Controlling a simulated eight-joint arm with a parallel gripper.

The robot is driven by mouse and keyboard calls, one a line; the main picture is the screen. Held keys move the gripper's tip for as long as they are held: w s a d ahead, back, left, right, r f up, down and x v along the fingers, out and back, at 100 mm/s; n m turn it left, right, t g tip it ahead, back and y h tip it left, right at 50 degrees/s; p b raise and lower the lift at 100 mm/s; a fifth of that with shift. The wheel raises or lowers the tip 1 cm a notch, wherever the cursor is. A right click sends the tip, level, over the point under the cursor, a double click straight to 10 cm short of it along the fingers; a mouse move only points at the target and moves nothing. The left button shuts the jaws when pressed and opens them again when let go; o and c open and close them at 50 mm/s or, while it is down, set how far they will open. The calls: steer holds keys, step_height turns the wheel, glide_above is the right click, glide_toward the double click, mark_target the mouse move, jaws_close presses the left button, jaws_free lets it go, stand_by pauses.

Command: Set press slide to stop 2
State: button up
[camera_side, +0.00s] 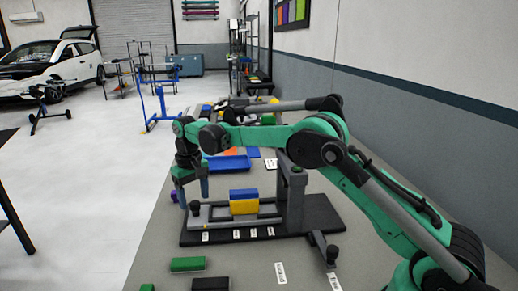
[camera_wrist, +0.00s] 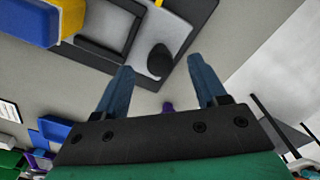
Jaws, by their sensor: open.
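The press (camera_side: 320,212) is a dark base plate with a grey upright post (camera_side: 292,185). On it lies a grey slide rail with a black knob (camera_side: 195,208) at its left end. The knob also shows in the wrist view (camera_wrist: 160,58). A blue-over-yellow block (camera_side: 243,201) sits on the rails right of the knob. Several small white labels (camera_side: 236,235) line the front edge, too small to read. My gripper (camera_side: 193,202) is open, pointing down at the knob. In the wrist view its blue fingers (camera_wrist: 160,66) lie either side of the knob; contact cannot be told.
A lever with a dark knob (camera_side: 332,253) sticks out at the press's front right. Green (camera_side: 187,265) and black (camera_side: 210,284) blocks lie in front. A blue tray (camera_side: 228,164) stands behind.

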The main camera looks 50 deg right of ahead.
steer(key=shift+f, duration=0.85)
jaws_close()
steer(key=shift+r, duration=0.1)
stand_by(0.7)
